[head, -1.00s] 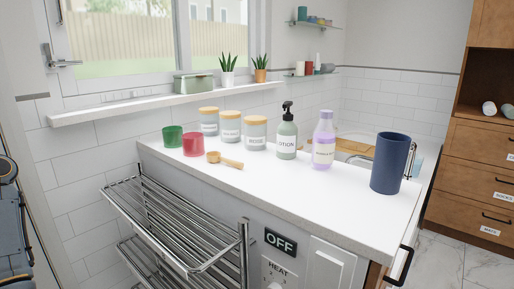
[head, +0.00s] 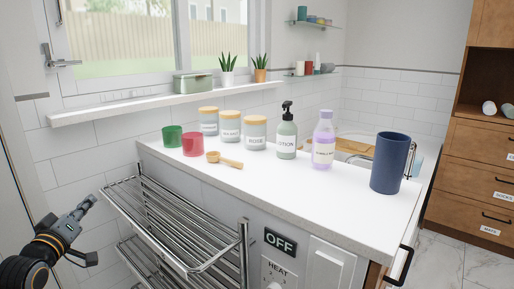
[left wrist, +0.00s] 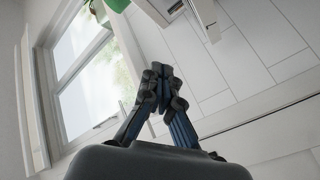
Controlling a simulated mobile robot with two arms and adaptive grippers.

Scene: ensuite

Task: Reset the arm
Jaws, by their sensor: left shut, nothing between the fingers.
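My left gripper (head: 86,206) shows at the lower left of the head view, left of the towel rack. It is tilted up and to the right. In the left wrist view its two dark fingers (left wrist: 162,72) come together at the tips, shut and empty. My right gripper is in neither view.
A chrome towel rack (head: 180,232) stands just right of my left gripper. The white counter (head: 300,195) holds cups, jars, a lotion bottle (head: 287,135), a purple bottle (head: 323,145), a wooden scoop (head: 225,160) and a blue tumbler (head: 389,165). A window sill (head: 160,106) runs behind.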

